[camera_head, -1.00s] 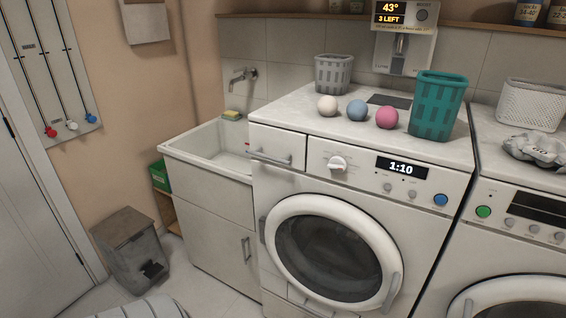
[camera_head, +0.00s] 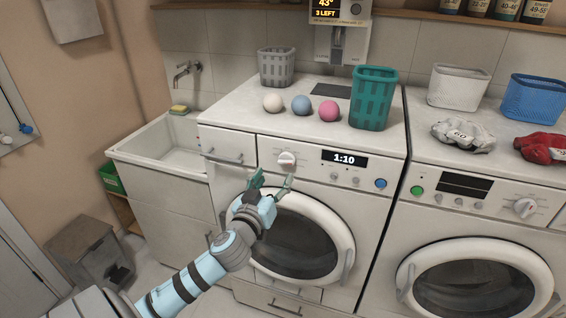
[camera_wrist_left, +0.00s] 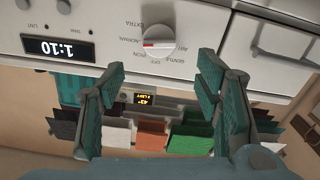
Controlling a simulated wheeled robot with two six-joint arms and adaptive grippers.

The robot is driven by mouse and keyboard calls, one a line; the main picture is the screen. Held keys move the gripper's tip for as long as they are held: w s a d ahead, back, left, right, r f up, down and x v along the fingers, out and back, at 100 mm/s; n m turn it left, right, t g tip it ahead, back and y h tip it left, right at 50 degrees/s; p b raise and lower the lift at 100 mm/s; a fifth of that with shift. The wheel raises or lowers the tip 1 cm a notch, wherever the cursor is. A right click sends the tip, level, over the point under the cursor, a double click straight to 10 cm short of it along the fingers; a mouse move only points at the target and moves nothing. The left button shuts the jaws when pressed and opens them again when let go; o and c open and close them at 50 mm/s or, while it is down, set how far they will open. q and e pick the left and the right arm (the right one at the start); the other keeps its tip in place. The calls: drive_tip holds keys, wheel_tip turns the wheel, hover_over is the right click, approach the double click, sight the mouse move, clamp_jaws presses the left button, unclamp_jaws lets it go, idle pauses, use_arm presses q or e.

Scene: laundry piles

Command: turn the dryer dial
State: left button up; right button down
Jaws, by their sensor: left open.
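The dryer (camera_head: 300,140) is the white machine on the left, with a lit display (camera_head: 345,159) reading 1:10. Its round white dial (camera_head: 286,160) sits on the front panel left of the display. In the left wrist view, which is upside down, the dial (camera_wrist_left: 160,40) shows a red mark and printed settings around it. My left gripper (camera_head: 273,181) is open and empty, just below and in front of the dial. In the wrist view the dial appears between and beyond the fingertips (camera_wrist_left: 161,68), with no visible contact. My right gripper is not in view.
A teal basket (camera_head: 373,98), a grey basket (camera_head: 275,67) and three balls (camera_head: 301,105) stand on the dryer top. A second machine (camera_head: 480,225) with its own dial stands on the right. A sink (camera_head: 150,138) is on the left. The dryer's round door is below my gripper.

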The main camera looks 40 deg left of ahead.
sight(284, 162)
use_arm(q)
drive_tip(key=x, duration=0.7)
drive_tip(key=shift+w+p, duration=0.3)
drive_tip(key=shift+w, duration=0.1)
drive_tip(key=shift+c, duration=0.4)
drive_tip(key=c, duration=1.1)
